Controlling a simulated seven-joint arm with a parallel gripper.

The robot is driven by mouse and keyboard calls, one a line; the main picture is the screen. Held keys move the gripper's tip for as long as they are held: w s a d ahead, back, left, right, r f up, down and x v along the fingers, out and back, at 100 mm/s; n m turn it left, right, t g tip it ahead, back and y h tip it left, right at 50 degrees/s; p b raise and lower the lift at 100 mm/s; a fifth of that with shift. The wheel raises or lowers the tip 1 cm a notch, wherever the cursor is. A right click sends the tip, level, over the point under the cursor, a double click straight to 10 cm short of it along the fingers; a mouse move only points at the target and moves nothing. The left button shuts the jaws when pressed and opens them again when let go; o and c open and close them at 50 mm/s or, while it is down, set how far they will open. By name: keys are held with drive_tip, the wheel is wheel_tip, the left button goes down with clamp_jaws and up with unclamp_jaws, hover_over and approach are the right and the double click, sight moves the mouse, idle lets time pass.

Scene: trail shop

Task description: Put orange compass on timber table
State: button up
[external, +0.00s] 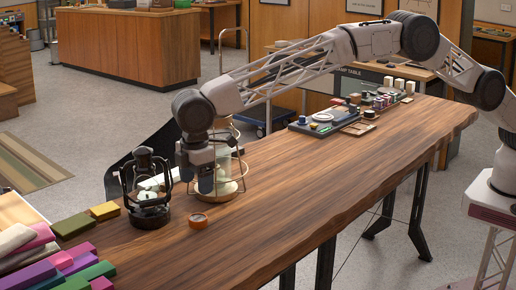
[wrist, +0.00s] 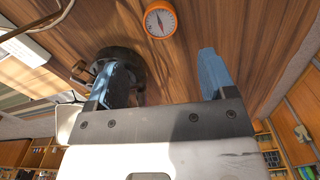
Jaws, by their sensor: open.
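The orange compass (external: 198,220) lies flat, dial up, on the timber table (external: 290,210), near the table's front left part. In the wrist view the compass (wrist: 160,21) shows whole at the top, with a white dial and a red needle, beyond the fingertips. My gripper (external: 205,187) points down above the table, just behind the compass and apart from it. In the wrist view my gripper (wrist: 164,75) has its two blue-grey fingers wide apart with nothing between them.
A black lantern (external: 149,212) stands close left of my gripper. A wire-framed lantern (external: 240,160) stands right behind it. Folded coloured cloths (external: 75,258) and small blocks (external: 104,211) lie at the left end. Trays of small goods (external: 325,123) lie farther right. The middle of the table is clear.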

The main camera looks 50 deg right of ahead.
drive_tip(key=shift+r, duration=1.15)
drive_tip(key=shift+o, duration=0.5)
drive_tip(key=shift+f, duration=0.1)
drive_tip(key=f+m+t, duration=0.1)
drive_tip(key=m, duration=0.1)
drive_tip(key=s+d+f+m+y, duration=0.1)
drive_tip(key=f+m+t+y, duration=0.1)
drive_tip(key=f+m, duration=0.1)
drive_tip(key=shift+s+d+m+t, duration=0.25)
drive_tip(key=shift+d+m+t, duration=0.05)
drive_tip(key=shift+s+d+f+m+t+y, duration=0.4)
drive_tip(key=shift+m+y, duration=0.2)
drive_tip(key=shift+m, duration=0.2)
